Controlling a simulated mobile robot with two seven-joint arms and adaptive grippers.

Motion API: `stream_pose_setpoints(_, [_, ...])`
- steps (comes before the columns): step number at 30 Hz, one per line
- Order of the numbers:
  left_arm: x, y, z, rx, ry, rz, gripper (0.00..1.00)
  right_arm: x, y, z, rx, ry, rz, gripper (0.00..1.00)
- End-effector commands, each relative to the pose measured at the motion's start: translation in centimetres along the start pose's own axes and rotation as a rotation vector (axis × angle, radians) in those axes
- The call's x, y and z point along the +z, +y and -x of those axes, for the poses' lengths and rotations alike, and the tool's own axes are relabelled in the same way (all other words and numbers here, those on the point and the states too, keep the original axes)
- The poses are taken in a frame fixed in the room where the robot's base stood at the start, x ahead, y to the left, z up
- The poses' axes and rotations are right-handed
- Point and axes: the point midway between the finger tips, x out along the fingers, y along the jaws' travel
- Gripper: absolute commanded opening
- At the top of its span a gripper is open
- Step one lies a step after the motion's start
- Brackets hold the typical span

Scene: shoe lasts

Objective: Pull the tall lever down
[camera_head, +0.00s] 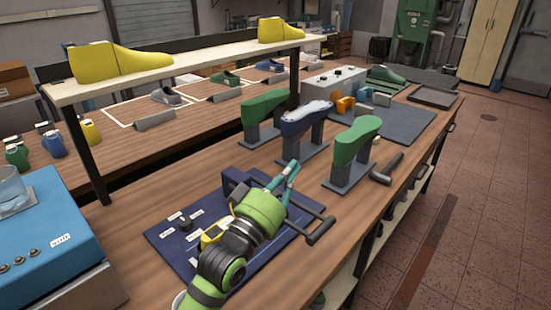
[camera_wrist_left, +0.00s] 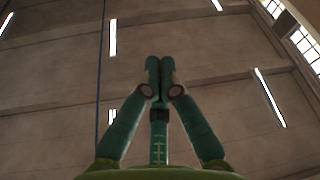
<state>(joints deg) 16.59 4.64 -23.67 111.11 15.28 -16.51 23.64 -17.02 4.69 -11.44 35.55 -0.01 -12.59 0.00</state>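A dark blue panel (camera_head: 165,238) with small white labels, a knob and a yellow-framed part lies on the bench. A dark lever with a thick black grip (camera_head: 320,231) sticks out at its right side, lying low. A thin dark bar is beside it, partly behind my gripper. I cannot tell which part is the tall lever. My left gripper (camera_head: 291,171) is above the panel's right part, with its teal fingers pointing up and away. In the left wrist view the fingertips (camera_wrist_left: 160,65) meet, with nothing visible between them. My forearm hides much of the panel. My right gripper is not in view.
Green and blue shoe lasts on stands (camera_head: 357,142) are just beyond the panel, with another black grip (camera_head: 387,168) beside them. A blue box (camera_head: 55,235) stands at the left. A raised shelf (camera_head: 185,62) carries yellow lasts.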

Motion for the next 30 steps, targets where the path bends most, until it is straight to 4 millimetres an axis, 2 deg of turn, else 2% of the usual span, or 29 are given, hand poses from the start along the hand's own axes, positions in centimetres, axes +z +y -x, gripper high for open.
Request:
stream_pose_setpoints(3, [1.2, 0.2, 0.4, 0.000, 0.000, 0.001, 0.00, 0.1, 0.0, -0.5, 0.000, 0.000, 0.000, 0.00])
stream_pose_setpoints(12, [2.1, 0.5, 0.7, 0.000, 0.001, 0.003, 0.00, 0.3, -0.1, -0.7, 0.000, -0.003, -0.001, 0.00])
stream_pose_setpoints(24, [2.0, 0.5, 0.7, -0.001, 0.000, 0.003, 0.00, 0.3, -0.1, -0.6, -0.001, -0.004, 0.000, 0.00])
stream_pose_setpoints(30, [0.4, 1.1, -0.3, -0.001, 0.001, 0.002, 0.00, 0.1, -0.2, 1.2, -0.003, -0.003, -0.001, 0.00])
